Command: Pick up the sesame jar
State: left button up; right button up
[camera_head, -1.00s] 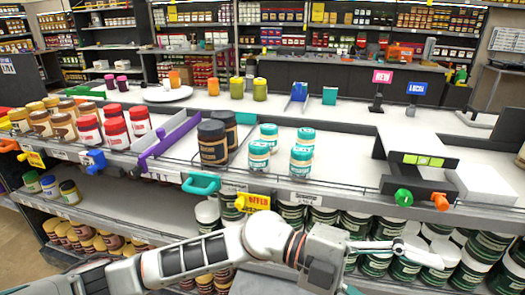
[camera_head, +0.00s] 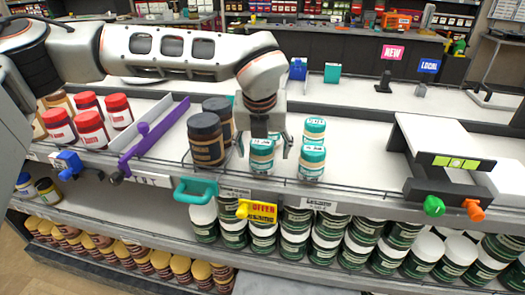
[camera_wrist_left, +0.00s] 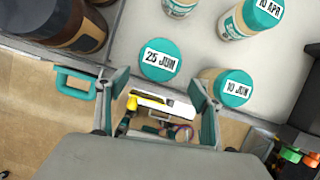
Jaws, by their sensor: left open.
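Several teal-lidded jars stand in a small group on the upper shelf; I cannot read which name each label carries. The front-left jar (camera_head: 262,158) is below my left gripper (camera_head: 264,150), whose fingers point down on either side of it. The front-right jar (camera_head: 311,163) and back-right jar (camera_head: 314,131) stand beside it. The back-left jar is mostly hidden behind the gripper. In the left wrist view, the lid dated 25 JUN (camera_wrist_left: 160,60) lies just beyond the open, empty fingers (camera_wrist_left: 162,92), with the 10 JUN lid (camera_wrist_left: 234,88) to its right.
Dark jars (camera_head: 206,140) stand close on the left, beyond them a purple divider (camera_head: 150,138) and red-lidded jars (camera_head: 91,129). A thin wire rail and teal handle (camera_head: 195,190) run along the front edge.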

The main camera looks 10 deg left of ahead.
aim_at(262, 160)
pick_arm(q)
jog(key=shift+w+a+r, duration=0.25)
jog(key=shift+w+a, duration=0.05)
jog(key=shift+a, duration=0.05)
jog(key=shift+w+f, duration=0.15)
jog(key=shift+f, duration=0.1)
jog(key=shift+x, duration=0.9)
jog(key=shift+p+x, duration=0.75)
jog(key=shift+x, duration=1.85)
jog(key=shift+w, duration=0.1)
jog(key=c, duration=1.4)
